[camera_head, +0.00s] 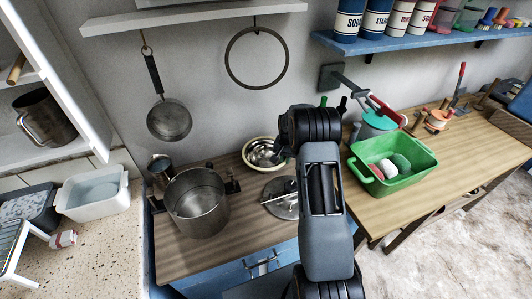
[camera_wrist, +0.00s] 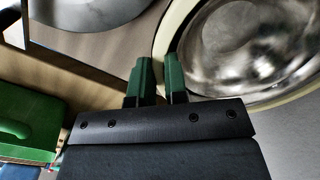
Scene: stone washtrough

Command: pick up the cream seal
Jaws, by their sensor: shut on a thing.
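The cream seal (camera_head: 252,144) is a pale ring lying around the rim of a shiny metal bowl (camera_head: 264,155) on the wooden worktop. In the wrist view the seal (camera_wrist: 205,97) curves along the bowl (camera_wrist: 255,45) at the upper right. My gripper (camera_wrist: 160,68) has its two dark green fingers close together, with the near edge of the seal between them. It is shut on the seal. In the head view my wrist hides most of the gripper and the right side of the seal. I cannot tell whether the seal is lifted off the bowl.
A large metal pot (camera_head: 197,205) stands left of the bowl. A round metal lid (camera_head: 281,200) lies in front of it. A green tub (camera_head: 398,180) with several items stands to the right. A pan (camera_head: 169,120) and a dark ring (camera_head: 229,70) hang on the wall behind.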

